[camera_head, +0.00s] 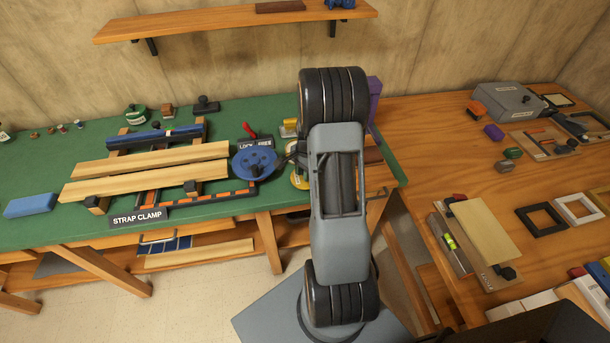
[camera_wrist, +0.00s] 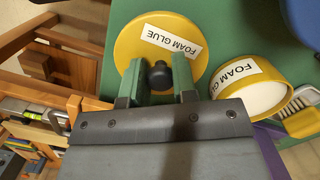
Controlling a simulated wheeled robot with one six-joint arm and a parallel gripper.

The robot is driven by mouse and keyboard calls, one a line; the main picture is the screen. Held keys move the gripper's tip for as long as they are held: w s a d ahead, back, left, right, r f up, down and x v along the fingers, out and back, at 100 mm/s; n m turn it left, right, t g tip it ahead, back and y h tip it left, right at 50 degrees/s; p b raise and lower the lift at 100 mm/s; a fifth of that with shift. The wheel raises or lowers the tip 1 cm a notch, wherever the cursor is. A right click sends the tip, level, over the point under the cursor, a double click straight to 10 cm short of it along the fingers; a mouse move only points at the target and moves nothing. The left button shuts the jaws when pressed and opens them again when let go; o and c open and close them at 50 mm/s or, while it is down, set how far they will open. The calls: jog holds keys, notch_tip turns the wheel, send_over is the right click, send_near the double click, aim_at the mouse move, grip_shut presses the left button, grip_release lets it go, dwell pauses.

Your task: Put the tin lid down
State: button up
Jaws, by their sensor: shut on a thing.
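The tin lid (camera_wrist: 132,45) is a yellow disc with a "FOAM GLUE" label and a dark knob in its middle. My gripper (camera_wrist: 158,80) is shut on that knob, a finger on each side. A small part of the lid's yellow edge (camera_head: 299,182) shows beside my arm in the head view. The yellow tin (camera_wrist: 222,85), also labelled "FOAM GLUE", stands beside the lid with its pale inside showing. I cannot tell whether the lid touches the green bench top.
A blue disc (camera_head: 254,162) lies on the green bench (camera_head: 70,130), left of the lid. A brush (camera_wrist: 302,120) is near the tin. The strap clamp with wooden boards (camera_head: 150,172) fills the bench's middle. A wooden table (camera_head: 440,130) stands at the right.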

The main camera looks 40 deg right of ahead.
jog(key=shift+f, duration=1.1)
jog(key=shift+s+f, duration=0.1)
jog(key=o, duration=0.9)
